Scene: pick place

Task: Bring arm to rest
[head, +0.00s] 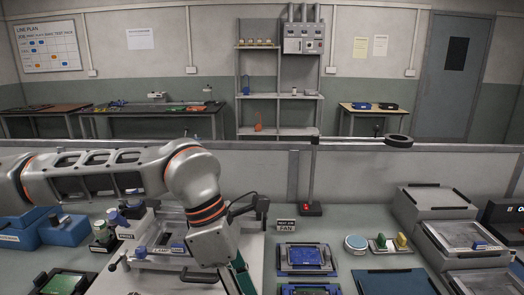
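My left arm reaches in from the left and bends down over the bench at the middle. My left gripper (238,280) is at the bottom edge, mostly cut off. A narrow green part shows beside it; I cannot tell whether it is gripped or whether the fingers are open. My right arm and gripper are not in view.
A printing fixture (150,252) stands under and beside my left arm. A low partition (350,170) runs behind the bench.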

